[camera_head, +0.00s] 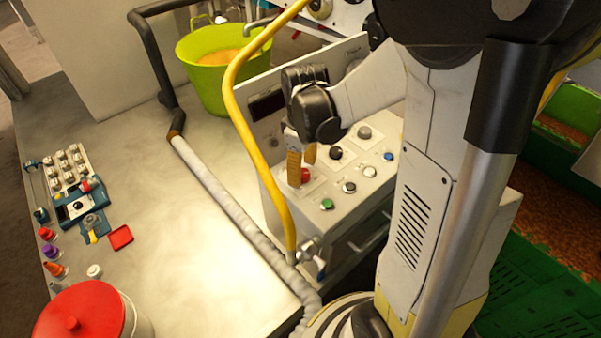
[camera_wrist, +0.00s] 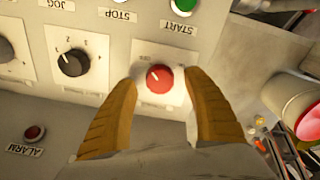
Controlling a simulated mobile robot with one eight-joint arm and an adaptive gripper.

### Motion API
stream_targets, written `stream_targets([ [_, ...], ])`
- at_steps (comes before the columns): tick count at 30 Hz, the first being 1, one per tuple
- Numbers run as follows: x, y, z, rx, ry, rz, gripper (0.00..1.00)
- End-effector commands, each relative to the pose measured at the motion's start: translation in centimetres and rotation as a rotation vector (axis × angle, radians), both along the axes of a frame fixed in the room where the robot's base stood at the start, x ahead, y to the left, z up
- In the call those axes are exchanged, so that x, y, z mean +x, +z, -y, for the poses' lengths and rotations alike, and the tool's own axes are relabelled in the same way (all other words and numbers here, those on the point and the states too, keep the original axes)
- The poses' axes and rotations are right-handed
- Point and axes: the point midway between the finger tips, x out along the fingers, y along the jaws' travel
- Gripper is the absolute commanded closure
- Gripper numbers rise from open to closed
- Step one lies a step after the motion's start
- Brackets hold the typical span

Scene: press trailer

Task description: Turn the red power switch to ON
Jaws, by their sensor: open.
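The red power switch (camera_wrist: 160,78) is a round red knob with a white pointer mark, on a white plate of the control panel. In the wrist view it sits between the two orange fingers of my open gripper (camera_wrist: 163,95), with a gap on each side. The plate's lettering is too small to read surely. In the head view my gripper (camera_head: 301,168) points down at the panel, and the red knob (camera_head: 306,175) shows partly behind its fingers. Whether the fingertips reach down beside the knob cannot be told.
A black selector knob (camera_wrist: 72,63) is left of the switch in the wrist view; a green START button (camera_wrist: 183,5) is above. A red ALARM lamp (camera_wrist: 34,133) is lower left. A yellow curved pipe (camera_head: 250,135) passes close beside my gripper. A grey worktop (camera_head: 190,240) lies left.

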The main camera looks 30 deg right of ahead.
Motion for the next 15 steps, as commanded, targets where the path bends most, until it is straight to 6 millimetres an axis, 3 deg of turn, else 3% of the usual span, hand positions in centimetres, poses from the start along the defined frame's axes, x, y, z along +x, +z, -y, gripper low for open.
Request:
stream_targets([
  [4,0.00,-1.23,0.00,0.000,0.000,0.000,0.41],
  [13,-0.02,-1.38,-0.01,0.000,0.000,0.000,0.41],
  [15,-0.01,-1.37,0.00,0.000,0.000,0.000,0.61],
])
